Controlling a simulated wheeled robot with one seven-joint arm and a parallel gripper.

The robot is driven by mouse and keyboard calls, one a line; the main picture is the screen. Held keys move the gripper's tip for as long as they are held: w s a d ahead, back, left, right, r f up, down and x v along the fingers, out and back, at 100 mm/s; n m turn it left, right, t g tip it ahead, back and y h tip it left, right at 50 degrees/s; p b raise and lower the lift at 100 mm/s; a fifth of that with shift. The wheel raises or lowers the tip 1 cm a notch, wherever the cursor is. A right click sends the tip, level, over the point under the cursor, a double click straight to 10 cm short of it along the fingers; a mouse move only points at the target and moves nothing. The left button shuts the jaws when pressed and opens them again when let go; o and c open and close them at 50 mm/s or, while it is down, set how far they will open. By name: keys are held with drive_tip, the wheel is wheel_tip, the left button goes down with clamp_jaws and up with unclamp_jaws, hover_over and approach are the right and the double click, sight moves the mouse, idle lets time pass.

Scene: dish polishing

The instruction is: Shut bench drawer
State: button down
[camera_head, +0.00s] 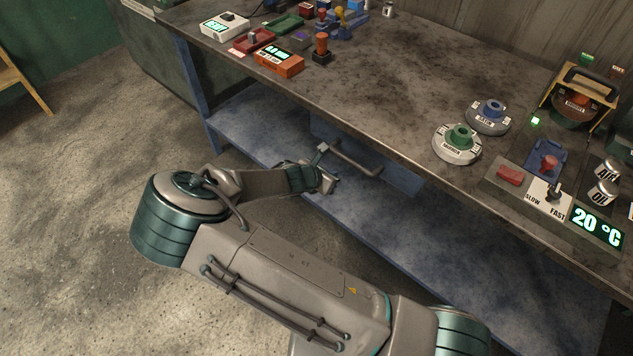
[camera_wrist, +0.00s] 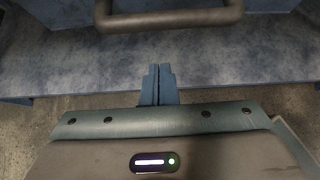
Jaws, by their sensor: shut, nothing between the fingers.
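The bench drawer (camera_head: 402,181) has a blue front below the worktop, partly hidden by its grey bar handle (camera_head: 357,162). How far the drawer stands out is hard to tell. The handle also crosses the top of the wrist view (camera_wrist: 170,19), with the drawer front just above it. My gripper (camera_head: 321,152) is near the left end of the handle in the head view. In the wrist view my gripper (camera_wrist: 159,70) has its two blue fingers together and empty, pointing toward the handle. A gap shows between the fingertips and the bar in that picture.
The worktop (camera_head: 370,90) overhangs the drawer. A blue lower shelf (camera_head: 440,240) runs beneath it, and a blue bench leg (camera_head: 192,85) stands at the left. Dials (camera_head: 457,144), switches and small tools sit on top. The concrete floor at left is clear.

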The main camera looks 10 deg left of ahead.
drive_tip(key=v, duration=1)
drive_tip(key=shift+s, duration=0.25)
drive_tip(key=s+d+r+m+g+y, duration=0.1)
drive_tip(key=s+d+r+m+g, duration=0.2)
drive_tip(key=d+m, duration=0.5)
drive_tip(key=s+d+r+m+g+y, duration=0.1)
drive_tip(key=d+r+m+g, duration=0.2)
drive_tip(key=d+r+m, duration=0.4)
drive_tip(key=s+d+r+m+y, duration=0.3)
drive_tip(key=s+d+r+m, duration=0.5)
drive_tip(key=s+r+m, duration=0.4)
drive_tip(key=shift+s+d+m+t, duration=0.15)
drive_tip(key=shift+s+m+t, duration=0.15)
drive_tip(key=shift+s+m, duration=0.7)
drive_tip(key=shift+w+m, duration=0.3)
